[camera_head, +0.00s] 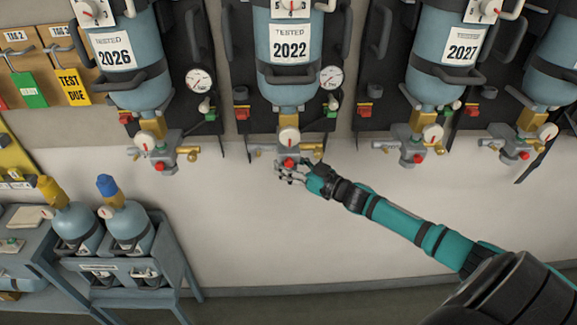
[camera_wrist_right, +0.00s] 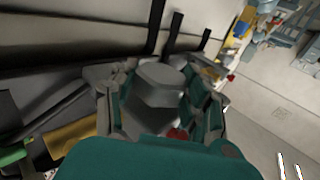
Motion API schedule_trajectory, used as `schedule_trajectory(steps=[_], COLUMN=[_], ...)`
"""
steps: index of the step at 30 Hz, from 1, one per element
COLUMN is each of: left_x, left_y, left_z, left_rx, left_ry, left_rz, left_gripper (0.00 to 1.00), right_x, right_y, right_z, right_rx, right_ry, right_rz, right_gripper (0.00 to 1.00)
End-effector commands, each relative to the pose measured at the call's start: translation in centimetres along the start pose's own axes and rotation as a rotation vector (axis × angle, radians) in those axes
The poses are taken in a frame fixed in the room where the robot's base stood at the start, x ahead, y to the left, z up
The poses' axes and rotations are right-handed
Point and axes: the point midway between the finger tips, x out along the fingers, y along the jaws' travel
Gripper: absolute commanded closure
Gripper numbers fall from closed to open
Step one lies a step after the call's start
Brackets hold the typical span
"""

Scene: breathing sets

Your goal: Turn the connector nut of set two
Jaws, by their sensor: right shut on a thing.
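The second hanging breathing set from the left is a blue cylinder (camera_head: 289,75) labelled 2022. Below it are a round gauge (camera_head: 289,138), a grey valve block and a red knob (camera_head: 289,162). My right gripper (camera_head: 290,174) is at the underside of this valve block, coming from the lower right. In the right wrist view its teal fingers (camera_wrist_right: 165,105) close around a grey, faceted nut-like piece (camera_wrist_right: 160,85). The fingers hide part of that piece, and in the head view it is too small to make out. My left gripper is in neither view.
Neighbouring sets labelled 2026 (camera_head: 127,60) and 2027 (camera_head: 447,60) hang on either side, with protruding valves. A rack (camera_head: 165,265) with small cylinders stands at lower left. The pale wall (camera_head: 235,225) below the sets is clear.

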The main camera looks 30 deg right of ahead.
Motion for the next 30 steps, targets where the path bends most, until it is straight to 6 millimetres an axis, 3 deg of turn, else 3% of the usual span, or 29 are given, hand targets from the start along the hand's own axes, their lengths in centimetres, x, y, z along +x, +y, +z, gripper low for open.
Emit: schedule_trajectory(steps=[17, 18, 24, 30], left_x=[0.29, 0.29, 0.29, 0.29], left_y=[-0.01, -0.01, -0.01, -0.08], left_z=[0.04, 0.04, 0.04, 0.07], left_rx=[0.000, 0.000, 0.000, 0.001], left_ry=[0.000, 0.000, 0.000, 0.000], left_rz=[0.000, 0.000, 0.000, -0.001], left_gripper=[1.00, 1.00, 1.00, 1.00], right_x=[0.04, 0.04, 0.04, 0.03], right_y=[0.05, 0.05, 0.03, 0.00], right_z=[-0.11, -0.12, -0.08, -0.04], right_rx=[-0.002, -0.002, -0.001, -0.001], right_ry=[0.002, 0.002, 0.001, 0.001], right_rz=[-0.043, -0.042, -0.042, -0.042], right_gripper=[0.86, 0.53, 0.29, 0.29])
